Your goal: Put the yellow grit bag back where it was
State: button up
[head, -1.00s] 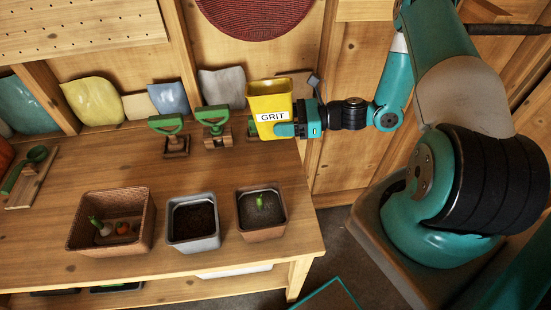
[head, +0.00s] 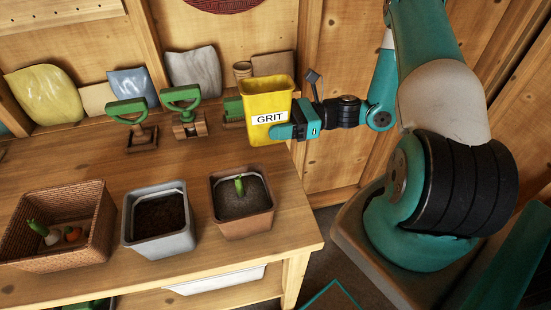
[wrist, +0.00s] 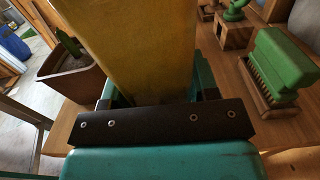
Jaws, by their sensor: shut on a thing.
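The yellow grit bag (head: 266,98) is an open-topped yellow container with a white GRIT label. My gripper (head: 284,130) is shut on its lower right side and holds it upright at the right end of the bench. In the wrist view the yellow grit bag (wrist: 130,45) fills the top middle between the teal fingers of my gripper (wrist: 150,95). Whether its bottom touches the bench is hidden.
The wooden bench (head: 100,172) holds a terracotta pot with a sprout (head: 243,215), a grey pot of soil (head: 160,232) and a wicker basket (head: 70,250). Green-handled tools (head: 183,110) stand behind. A green brush (wrist: 280,62) is close by the bag.

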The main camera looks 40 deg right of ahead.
notch_tip(320, 180, down, 7)
jog(key=shift+r, duration=0.15)
jog(key=o, duration=1.2)
jog(key=shift+c, duration=0.2)
